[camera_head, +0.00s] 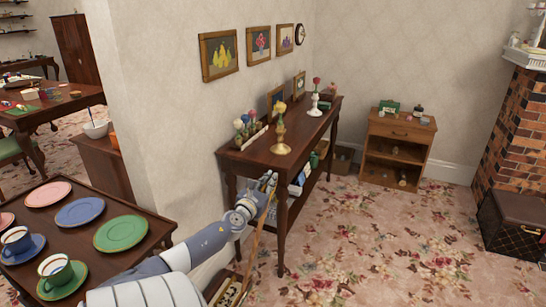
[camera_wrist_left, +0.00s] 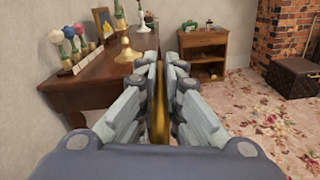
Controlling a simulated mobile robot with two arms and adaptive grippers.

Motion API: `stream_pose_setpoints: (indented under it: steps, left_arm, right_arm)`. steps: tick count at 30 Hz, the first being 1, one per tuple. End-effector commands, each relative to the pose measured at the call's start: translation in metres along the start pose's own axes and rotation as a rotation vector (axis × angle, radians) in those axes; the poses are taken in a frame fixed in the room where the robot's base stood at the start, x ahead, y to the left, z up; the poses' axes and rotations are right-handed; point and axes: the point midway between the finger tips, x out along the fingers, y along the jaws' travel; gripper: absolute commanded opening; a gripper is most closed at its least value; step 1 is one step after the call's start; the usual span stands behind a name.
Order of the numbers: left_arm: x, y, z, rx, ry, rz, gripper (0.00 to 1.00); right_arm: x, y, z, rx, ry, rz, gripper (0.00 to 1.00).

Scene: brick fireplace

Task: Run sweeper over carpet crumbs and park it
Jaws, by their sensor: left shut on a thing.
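My left gripper (camera_head: 268,184) is shut on the upper part of a thin wooden handle (camera_head: 257,236), which looks like the sweeper's. The handle slopes down toward the bottom of the head view. In the left wrist view, the handle (camera_wrist_left: 159,105) shows as a golden-brown rod between the fingers. At its lower end, a wooden-edged piece (camera_head: 228,290) is partly hidden by my arm and cut off by the frame; I cannot tell whether it is the sweeper's head. The floral carpet (camera_head: 370,240) covers the floor. I cannot tell crumbs from its pattern. My right gripper is out of view.
A dark console table (camera_head: 240,154) with candlesticks stands along the wall, close beside my gripper. A small wooden cabinet (camera_head: 398,134), a brown trunk (camera_head: 518,228) and a brick fireplace (camera_head: 515,125) stand farther back. A table with plates (camera_head: 122,232) is at left. The middle carpet is open.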

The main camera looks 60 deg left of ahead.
Motion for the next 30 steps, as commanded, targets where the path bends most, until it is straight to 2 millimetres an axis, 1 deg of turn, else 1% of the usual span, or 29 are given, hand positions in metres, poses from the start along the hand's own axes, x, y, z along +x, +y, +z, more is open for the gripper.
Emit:
stream_pose_setpoints:
  steps: [3,13,14,15,16,22,23,26,30]
  left_arm:
    - [0.0,0.004,-0.002,0.001,0.003,0.004,0.0]
    - [0.0,0.005,-0.002,0.002,0.003,0.005,0.0]
    - [0.0,0.005,-0.002,0.002,0.003,0.005,0.14]
    - [0.0,0.005,-0.002,0.002,0.003,0.006,0.23]
    - [0.0,0.005,-0.002,0.002,0.003,0.006,0.26]
    - [-0.003,0.005,-0.002,0.001,0.002,0.008,0.28]
    - [-0.005,0.005,-0.002,0.001,0.002,0.008,0.31]
    - [-0.015,0.004,-0.004,0.0,0.005,0.004,0.31]
    - [-0.037,0.001,-0.006,0.001,0.012,-0.003,0.31]
  right_arm:
    - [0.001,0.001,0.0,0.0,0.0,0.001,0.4]
    - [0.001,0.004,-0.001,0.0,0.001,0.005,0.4]
    - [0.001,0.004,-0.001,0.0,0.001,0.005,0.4]
    - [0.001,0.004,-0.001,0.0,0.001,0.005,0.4]
    - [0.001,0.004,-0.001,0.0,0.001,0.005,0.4]
    - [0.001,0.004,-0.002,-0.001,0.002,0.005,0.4]
    - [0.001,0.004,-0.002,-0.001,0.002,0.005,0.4]
    - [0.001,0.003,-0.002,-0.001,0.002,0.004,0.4]
    - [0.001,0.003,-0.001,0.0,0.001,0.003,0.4]
